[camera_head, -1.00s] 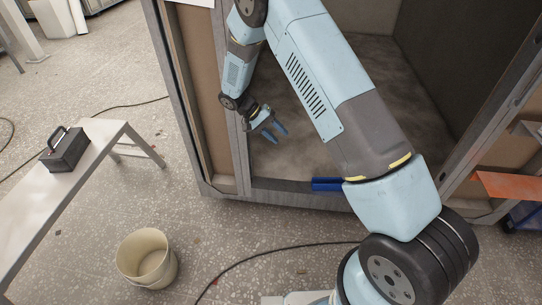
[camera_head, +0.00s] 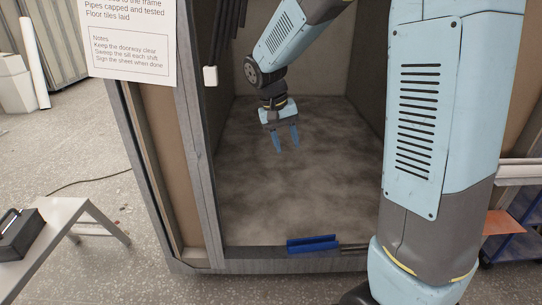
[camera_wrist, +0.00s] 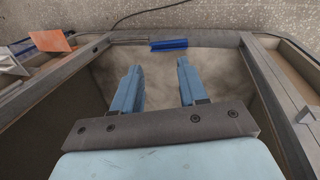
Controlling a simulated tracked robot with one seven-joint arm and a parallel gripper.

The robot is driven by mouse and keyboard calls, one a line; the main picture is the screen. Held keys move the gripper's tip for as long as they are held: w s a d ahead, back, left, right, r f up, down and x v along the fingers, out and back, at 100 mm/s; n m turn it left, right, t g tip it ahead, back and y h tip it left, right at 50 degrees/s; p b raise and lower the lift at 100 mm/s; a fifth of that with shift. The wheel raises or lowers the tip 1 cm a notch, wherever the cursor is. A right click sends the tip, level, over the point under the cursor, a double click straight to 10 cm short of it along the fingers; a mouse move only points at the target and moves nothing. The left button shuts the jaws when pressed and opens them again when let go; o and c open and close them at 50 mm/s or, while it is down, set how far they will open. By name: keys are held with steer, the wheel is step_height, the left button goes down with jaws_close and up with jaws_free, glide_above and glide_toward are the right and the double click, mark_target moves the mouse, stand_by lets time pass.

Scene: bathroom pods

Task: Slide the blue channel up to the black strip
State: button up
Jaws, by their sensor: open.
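The blue channel (camera_head: 313,244) is a short piece lying along the pod's door sill. In the wrist view the channel (camera_wrist: 169,45) is at the top, beyond my fingertips. A thin dark strip (camera_head: 354,247) runs along the sill just right of the channel, and my arm hides its far part. I cannot tell surely that this is the black strip, or whether a gap separates the two. My gripper (camera_head: 287,147) is open and empty inside the pod, well behind the sill, its two blue fingers apart. In the wrist view the gripper (camera_wrist: 159,82) points toward the sill.
A grey door post (camera_head: 196,150) with a notice sheet (camera_head: 130,40) stands left of the opening. The pod floor (camera_head: 270,190) is bare between my gripper and the sill. A bench (camera_head: 75,225) with a dark toolbox (camera_head: 18,235) is outside left. An orange sheet (camera_head: 503,222) is at right.

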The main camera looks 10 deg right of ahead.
steer(key=s+d+r+t+y, duration=0.1)
steer(key=s+d+r+t, duration=0.1)
steer(key=s, duration=0.5)
steer(key=s+d+r+t+y, duration=0.1)
steer(key=s+d+r+t, duration=0.1)
steer(key=s+r, duration=0.3)
steer(key=s+d+r+t+y, duration=0.1)
steer(key=s+d+r+t, duration=0.1)
steer(key=s, duration=0.8)
steer(key=shift+d+r+n, duration=0.4)
steer(key=shift+d+r, duration=0.2)
steer(key=shift+r, duration=0.25)
steer(key=shift+s, duration=0.1)
